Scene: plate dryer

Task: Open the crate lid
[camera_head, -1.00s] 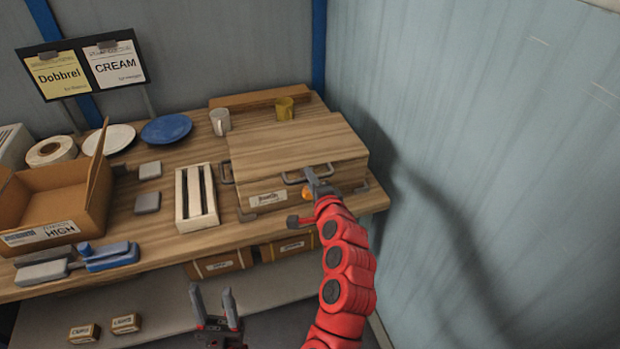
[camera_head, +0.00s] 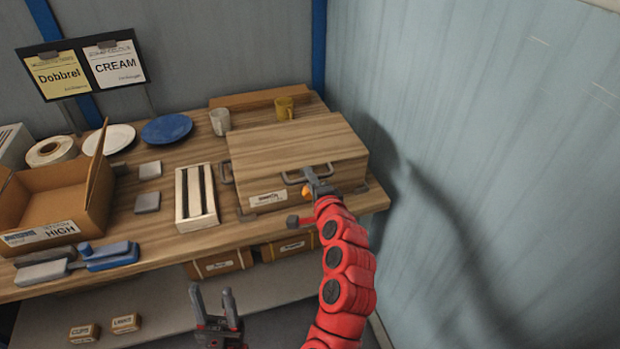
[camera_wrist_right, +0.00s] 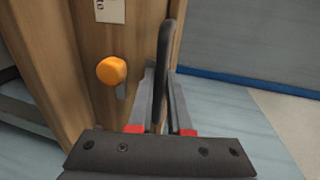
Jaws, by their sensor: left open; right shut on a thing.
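The wooden crate (camera_head: 330,192) stands at the right end of the workbench, with its lid (camera_head: 295,148) lying flat on top, looking closed. A metal handle (camera_head: 292,178) is on its front, and an orange knob (camera_head: 307,190) shows near my right gripper. My right gripper (camera_head: 314,180) is at the front of the crate, partly hidden by my red arm. In the right wrist view my right gripper (camera_wrist_right: 160,98) is shut on a dark handle bar (camera_wrist_right: 165,55), with the orange knob (camera_wrist_right: 111,70) to its left. My left gripper (camera_head: 213,306) is open and empty, low in front of the bench.
A slotted rack (camera_head: 196,198) stands left of the crate. An open cardboard box (camera_head: 45,205), plates (camera_head: 166,129) and blue tool (camera_head: 108,257) are further left. A wall (camera_head: 480,150) is close on the right.

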